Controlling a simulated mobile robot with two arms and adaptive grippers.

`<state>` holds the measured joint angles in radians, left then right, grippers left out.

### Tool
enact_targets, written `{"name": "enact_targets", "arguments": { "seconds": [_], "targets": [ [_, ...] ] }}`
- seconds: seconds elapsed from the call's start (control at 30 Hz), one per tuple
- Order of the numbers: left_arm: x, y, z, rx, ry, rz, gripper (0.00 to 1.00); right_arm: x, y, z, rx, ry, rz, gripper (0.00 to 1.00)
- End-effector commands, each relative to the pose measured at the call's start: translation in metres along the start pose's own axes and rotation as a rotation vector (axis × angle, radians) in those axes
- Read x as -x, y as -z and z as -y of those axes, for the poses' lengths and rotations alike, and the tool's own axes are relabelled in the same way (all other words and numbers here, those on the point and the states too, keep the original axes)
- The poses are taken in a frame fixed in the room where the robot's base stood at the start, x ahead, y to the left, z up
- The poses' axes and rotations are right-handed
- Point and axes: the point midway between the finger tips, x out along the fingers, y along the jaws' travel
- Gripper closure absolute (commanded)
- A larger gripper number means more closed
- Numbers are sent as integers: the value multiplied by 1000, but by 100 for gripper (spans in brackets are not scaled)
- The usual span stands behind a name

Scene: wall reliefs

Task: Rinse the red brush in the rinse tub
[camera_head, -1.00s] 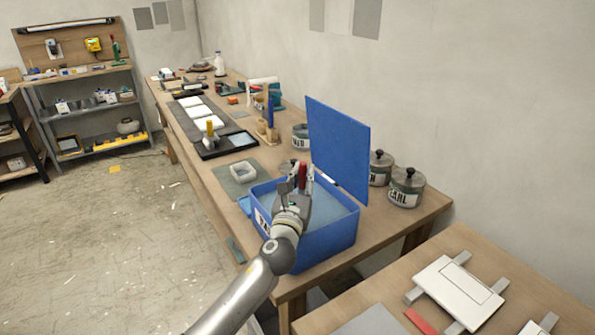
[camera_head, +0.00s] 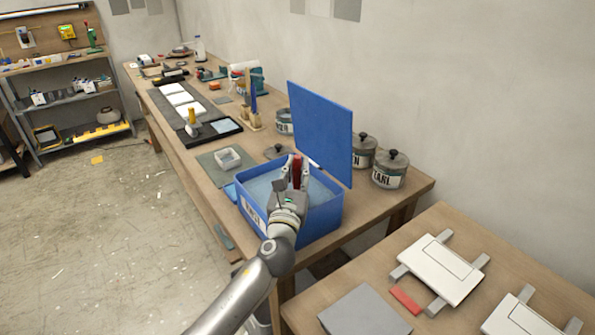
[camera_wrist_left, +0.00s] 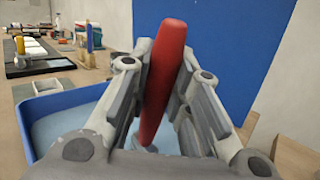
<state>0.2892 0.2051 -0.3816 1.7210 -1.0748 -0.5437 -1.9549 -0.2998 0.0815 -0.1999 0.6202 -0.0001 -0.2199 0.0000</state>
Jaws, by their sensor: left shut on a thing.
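The red brush (camera_head: 297,171) stands near upright in my left gripper (camera_head: 297,175), over the blue rinse tub (camera_head: 316,226). In the left wrist view the fingers are shut around its red handle (camera_wrist_left: 163,75), which leans slightly. Its lower end is hidden by the gripper, so I cannot tell whether it touches the water. The tub holds pale blue liquid (camera_head: 262,186), and its blue lid (camera_head: 320,135) stands open at the back. My right gripper is not in view.
Lidded jars (camera_head: 390,171) stand behind the tub on the wooden bench (camera_head: 395,208). A small white dish (camera_head: 228,158) on a grey mat is to its left. A second table (camera_head: 340,297) with white panels (camera_head: 440,268) is at the right front.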

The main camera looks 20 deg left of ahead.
Motion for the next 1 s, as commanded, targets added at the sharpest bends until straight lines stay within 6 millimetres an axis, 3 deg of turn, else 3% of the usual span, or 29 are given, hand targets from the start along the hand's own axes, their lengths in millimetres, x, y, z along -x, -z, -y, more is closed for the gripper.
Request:
{"name": "enact_targets", "arguments": {
  "seconds": [1.0],
  "targets": [
    [-59,14,-60,0,0,1,100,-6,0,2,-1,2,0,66]
  ]
}}
